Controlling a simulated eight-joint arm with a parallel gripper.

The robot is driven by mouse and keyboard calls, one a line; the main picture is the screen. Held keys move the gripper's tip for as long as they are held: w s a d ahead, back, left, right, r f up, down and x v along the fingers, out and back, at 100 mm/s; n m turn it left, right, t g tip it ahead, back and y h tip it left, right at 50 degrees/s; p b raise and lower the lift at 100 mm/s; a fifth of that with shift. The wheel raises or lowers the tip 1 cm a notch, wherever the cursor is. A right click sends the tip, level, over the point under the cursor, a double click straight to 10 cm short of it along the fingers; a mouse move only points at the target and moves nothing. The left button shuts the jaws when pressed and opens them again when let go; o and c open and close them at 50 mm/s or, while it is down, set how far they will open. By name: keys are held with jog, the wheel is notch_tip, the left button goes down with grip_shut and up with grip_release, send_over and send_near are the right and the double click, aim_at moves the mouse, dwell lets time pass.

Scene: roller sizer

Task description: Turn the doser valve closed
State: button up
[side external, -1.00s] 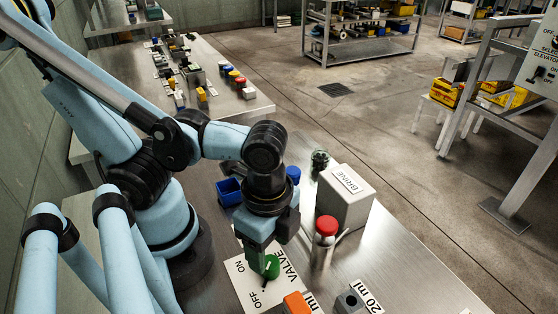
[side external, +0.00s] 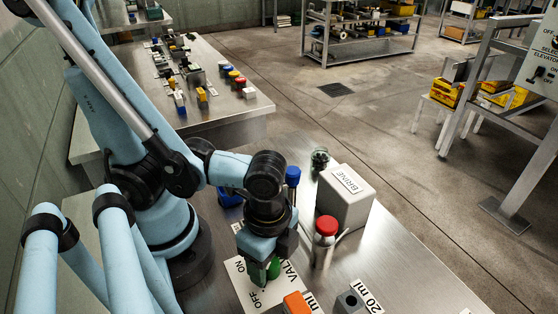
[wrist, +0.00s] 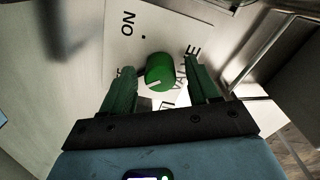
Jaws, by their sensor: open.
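The doser valve is a round green knob (side external: 274,267) on a white plate (side external: 240,270) lettered VALVE, ON and OFF. In the side external view it is partly hidden by my gripper (side external: 262,270). In the wrist view the whole knob top (wrist: 160,68) shows, with a short white mark near its lower edge. ON is at the upper left; the OFF lettering is mostly hidden behind the left finger. My gripper is open, its two green fingers one on each side of the knob. A gap shows on both sides; I cannot tell exact finger height.
A bottle with a red cap (side external: 326,228) and a white BRINE box (side external: 344,197) stand right of the valve. An orange block (side external: 297,303) and a grey block (side external: 350,302) sit in front. A blue-topped item (side external: 293,176) is behind my gripper.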

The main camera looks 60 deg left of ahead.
jog(key=c, duration=1)
jog(key=shift+c, duration=0.2)
jog(key=shift+n, duration=0.4)
jog(key=o, duration=1)
jog(key=shift+o, duration=0.2)
jog(key=shift+r, duration=0.2)
notch_tip(320, 180, up, 12)
jog(key=shift+f, duration=0.15)
